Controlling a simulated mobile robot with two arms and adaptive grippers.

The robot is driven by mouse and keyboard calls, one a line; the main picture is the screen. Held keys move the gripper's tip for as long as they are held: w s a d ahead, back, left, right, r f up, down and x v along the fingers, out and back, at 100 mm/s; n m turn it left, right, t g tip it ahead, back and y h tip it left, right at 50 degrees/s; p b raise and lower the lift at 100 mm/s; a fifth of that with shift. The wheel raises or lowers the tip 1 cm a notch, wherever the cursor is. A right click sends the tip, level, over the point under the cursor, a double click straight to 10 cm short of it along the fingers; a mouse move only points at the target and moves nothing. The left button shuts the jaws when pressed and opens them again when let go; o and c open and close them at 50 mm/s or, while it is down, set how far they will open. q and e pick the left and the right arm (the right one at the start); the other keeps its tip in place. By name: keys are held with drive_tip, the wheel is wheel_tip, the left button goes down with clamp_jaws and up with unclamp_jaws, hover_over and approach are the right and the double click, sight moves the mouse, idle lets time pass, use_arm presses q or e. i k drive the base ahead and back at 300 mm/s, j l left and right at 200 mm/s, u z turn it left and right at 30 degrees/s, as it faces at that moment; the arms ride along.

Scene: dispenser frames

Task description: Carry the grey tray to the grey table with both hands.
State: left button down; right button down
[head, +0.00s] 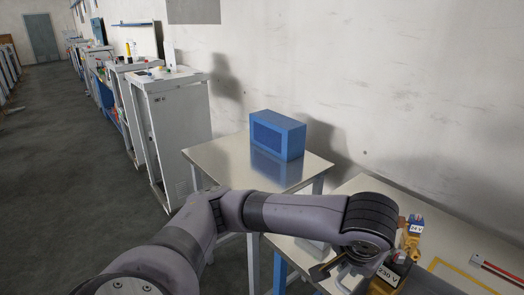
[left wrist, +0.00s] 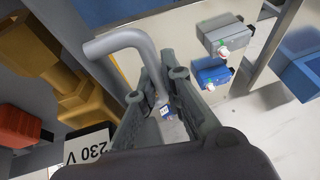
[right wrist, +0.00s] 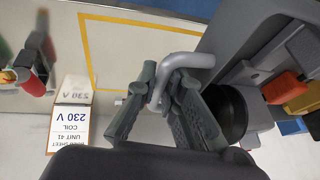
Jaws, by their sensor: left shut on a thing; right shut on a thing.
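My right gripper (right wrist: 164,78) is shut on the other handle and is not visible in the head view. A grey-topped table (head: 215,157) stands ahead, left of the tray. I cannot tell whether the tray is raised.
A blue box (head: 278,135) stands at the back of that table, with bare top in front. Yellow and red parts and a 230 V label (head: 388,275) show by the tray. A right-hand worktop has a yellow outline (head: 470,277). Grey cabinets (head: 172,130) line the wall.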

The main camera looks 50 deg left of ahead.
sight(253, 160)
drive_tip(key=i+j, duration=0.1)
drive_tip(key=j, duration=1.8)
drive_tip(key=i+j, duration=0.15)
drive_tip(key=j, duration=0.8)
drive_tip(key=i+j, duration=0.1)
drive_tip(key=j, duration=0.25)
drive_tip(key=i+j, duration=0.1)
drive_tip(key=j, duration=0.25)
drive_tip(key=i+j, duration=0.1)
drive_tip(key=j, duration=0.3)
drive_tip(key=i+j+z, duration=0.1)
drive_tip(key=j, duration=0.25)
drive_tip(key=i+j, duration=0.35)
drive_tip(key=j, duration=0.15)
